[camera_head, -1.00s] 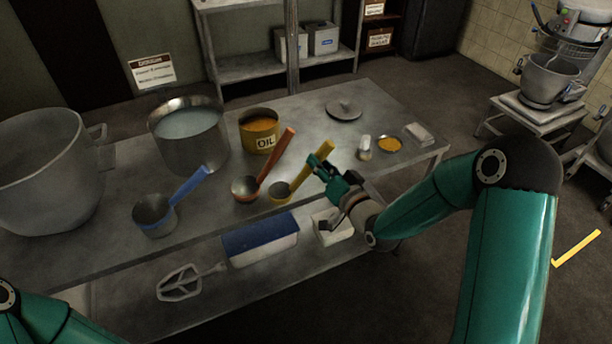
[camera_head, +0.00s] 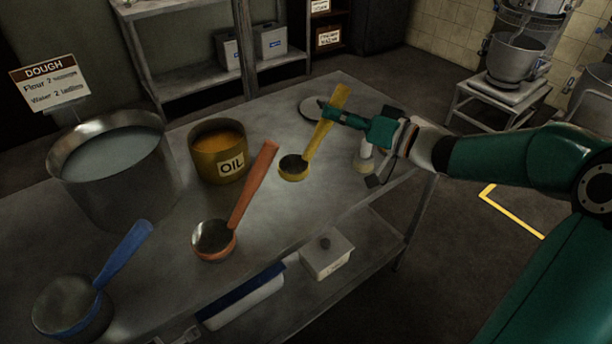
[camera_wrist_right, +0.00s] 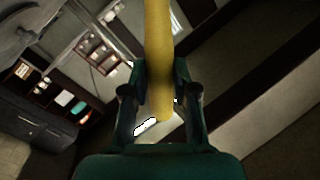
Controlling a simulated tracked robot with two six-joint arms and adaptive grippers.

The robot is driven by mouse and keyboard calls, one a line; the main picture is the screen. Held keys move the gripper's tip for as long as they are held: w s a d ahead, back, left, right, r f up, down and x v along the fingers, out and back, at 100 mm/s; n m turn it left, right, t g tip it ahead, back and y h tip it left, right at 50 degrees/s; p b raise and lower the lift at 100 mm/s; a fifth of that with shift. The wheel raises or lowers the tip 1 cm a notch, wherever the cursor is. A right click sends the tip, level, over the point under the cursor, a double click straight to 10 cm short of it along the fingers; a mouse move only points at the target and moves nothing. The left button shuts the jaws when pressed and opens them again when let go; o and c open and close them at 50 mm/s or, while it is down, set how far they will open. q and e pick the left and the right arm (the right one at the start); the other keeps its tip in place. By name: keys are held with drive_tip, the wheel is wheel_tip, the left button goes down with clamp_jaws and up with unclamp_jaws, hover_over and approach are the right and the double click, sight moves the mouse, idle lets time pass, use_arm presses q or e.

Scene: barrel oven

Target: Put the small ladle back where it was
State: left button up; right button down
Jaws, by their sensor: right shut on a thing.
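The small ladle is yellow, with a small round cup (camera_head: 293,168) and a straight handle slanting up to the right. My right gripper (camera_head: 327,114) is shut on the upper part of that handle. In the right wrist view the yellow handle (camera_wrist_right: 158,50) runs between the two fingers (camera_wrist_right: 160,92). The cup is over the steel table, right of the oil pot; I cannot tell whether it touches the top. An orange ladle (camera_head: 214,239) and a blue ladle (camera_head: 72,306) are to its left. My left gripper is out of view.
The oil pot (camera_head: 217,155) and a large steel water pot (camera_head: 112,165) stand at the back left. A white shaker (camera_head: 365,158) is under my right gripper. Bare tabletop (camera_head: 300,215) lies in front.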

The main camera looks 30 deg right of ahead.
wheel_tip(320, 180, down, 9)
drive_tip(key=b, duration=0.1)
drive_tip(key=shift+b, duration=0.4)
drive_tip(key=shift+s+d, duration=0.1)
drive_tip(key=c, duration=0.9)
unclamp_jaws()
drive_tip(key=v, duration=1.2)
